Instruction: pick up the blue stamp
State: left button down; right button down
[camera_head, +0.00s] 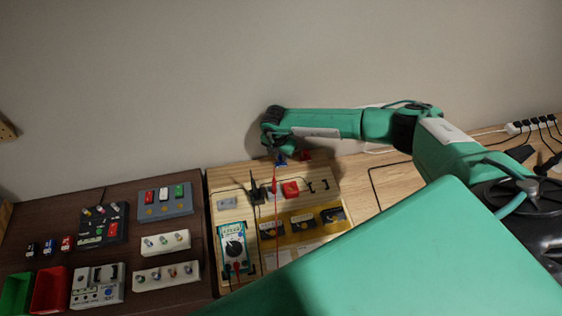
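My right arm reaches in from the right, and its gripper (277,152) points down over the back edge of the light wooden board. A small blue object (281,161) shows right at the gripper's fingertips, with a red one (305,155) beside it. Whether this blue object is a stamp, and whether the fingers are closed on it, is too small to tell. Another small blue block (48,247) stands at the far left between a black block (31,249) and a red block (67,243). My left gripper is not in view.
A green-and-white multimeter (234,246) with probe leads lies on the board. Left are a red bin (51,289), a green bin (16,292) and several switch and knob panels on a dark table (127,262). A power strip (530,127) is at right. The wall stands close behind.

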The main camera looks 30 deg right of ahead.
dwell(0.3)
jog(key=shift+s+r+b, duration=0.2)
jog(key=shift+r+b, duration=0.05)
jog(key=shift+b, duration=0.6)
jog(key=r+b, duration=0.3)
jog(key=r, duration=0.3)
jog(key=shift+s+r+b, duration=0.15)
jog(key=shift+s+b, duration=0.05)
jog(key=shift+b, duration=0.15)
jog(key=s+a+b, duration=0.2)
jog(key=s+b, duration=0.1)
jog(key=s, duration=0.6)
jog(key=s+a+b, duration=0.3)
jog(key=s, duration=0.6)
jog(key=shift+s+r+b, duration=0.15)
jog(key=shift+s+b, duration=0.15)
jog(key=shift+b, duration=0.05)
